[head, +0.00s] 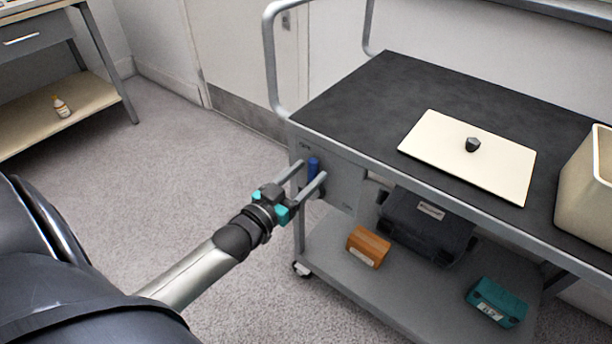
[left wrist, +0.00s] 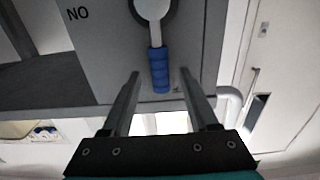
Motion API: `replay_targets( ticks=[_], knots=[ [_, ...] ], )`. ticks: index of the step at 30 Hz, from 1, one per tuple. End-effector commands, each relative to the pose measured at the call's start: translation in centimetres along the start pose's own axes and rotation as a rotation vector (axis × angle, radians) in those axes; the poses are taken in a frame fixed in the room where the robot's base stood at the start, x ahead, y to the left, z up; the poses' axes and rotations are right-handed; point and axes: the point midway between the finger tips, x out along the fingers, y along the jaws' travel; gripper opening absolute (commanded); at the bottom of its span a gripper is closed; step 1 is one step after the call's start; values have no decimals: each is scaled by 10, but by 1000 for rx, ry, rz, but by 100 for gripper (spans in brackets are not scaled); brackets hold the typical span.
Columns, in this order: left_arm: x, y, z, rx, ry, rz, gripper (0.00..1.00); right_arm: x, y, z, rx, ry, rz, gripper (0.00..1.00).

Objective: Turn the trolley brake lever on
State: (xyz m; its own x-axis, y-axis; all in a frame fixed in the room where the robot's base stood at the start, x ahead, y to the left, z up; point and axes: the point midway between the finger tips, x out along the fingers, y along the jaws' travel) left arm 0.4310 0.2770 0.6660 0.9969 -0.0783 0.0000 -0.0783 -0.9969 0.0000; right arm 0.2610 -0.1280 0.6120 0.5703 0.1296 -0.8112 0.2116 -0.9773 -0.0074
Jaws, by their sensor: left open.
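The trolley brake lever has a blue handle (head: 313,165) on the grey panel (head: 343,188) at the trolley's left end. In the left wrist view the blue handle (left wrist: 159,70) hangs below a pale round hub (left wrist: 152,8) in that picture. Letters reading "NO" show on the panel at upper left there. My left gripper (head: 311,172) is open, its fingers pointing at the panel. In the left wrist view the handle lies between the two fingers (left wrist: 160,73), with a gap on each side. My right gripper is not in view.
Floor left of the trolley is clear.

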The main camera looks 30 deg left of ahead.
Motion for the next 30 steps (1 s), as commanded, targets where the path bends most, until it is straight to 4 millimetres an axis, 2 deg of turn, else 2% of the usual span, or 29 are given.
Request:
replay_targets(
  ticks=[11,27,30],
  knots=[
    [2,0,0,0,0,0,60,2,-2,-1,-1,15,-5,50],
    [2,0,0,0,0,0,0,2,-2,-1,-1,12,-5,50],
    [2,0,0,0,0,0,0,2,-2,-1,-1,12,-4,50]
  ],
)
